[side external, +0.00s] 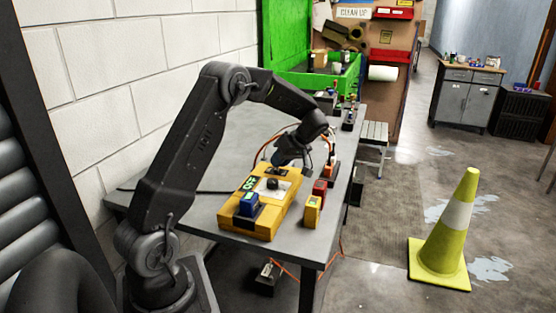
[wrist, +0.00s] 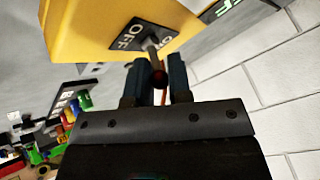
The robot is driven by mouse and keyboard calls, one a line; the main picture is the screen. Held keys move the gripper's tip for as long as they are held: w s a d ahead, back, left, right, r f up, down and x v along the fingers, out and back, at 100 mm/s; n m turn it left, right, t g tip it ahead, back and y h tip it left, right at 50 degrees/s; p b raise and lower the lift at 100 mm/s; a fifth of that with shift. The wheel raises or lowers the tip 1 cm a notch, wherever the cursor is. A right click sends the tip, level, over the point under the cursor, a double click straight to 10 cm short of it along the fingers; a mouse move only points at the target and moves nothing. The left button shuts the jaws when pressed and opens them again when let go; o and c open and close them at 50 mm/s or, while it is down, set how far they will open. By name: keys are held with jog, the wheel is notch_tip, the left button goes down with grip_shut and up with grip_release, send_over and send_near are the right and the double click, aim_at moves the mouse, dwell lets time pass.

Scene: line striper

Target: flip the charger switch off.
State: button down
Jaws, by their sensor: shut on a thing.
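The charger (side external: 262,212) is a yellow box lying on the grey table, and its yellow side fills the top of the wrist view (wrist: 90,25). Its switch (wrist: 152,43) is a short grey lever on a dark plate with OFF at the left and a partly hidden ON at the right. My gripper (wrist: 158,64) has its two fingers on either side of the lever, shut on it. In the side view my gripper (side external: 281,164) is at the far end of the charger, and the switch is hidden. I cannot tell which way the lever tilts.
An orange cable loops behind my gripper. A yellow-green cone (side external: 450,235) stands on the floor.

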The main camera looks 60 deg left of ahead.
jog(key=shift+w+d+g+y, duration=0.1)
jog(key=shift+g+y, duration=0.2)
dwell(0.4)
jog(key=c, duration=1.1)
grip_release()
jog(key=shift+v, duration=6.9)
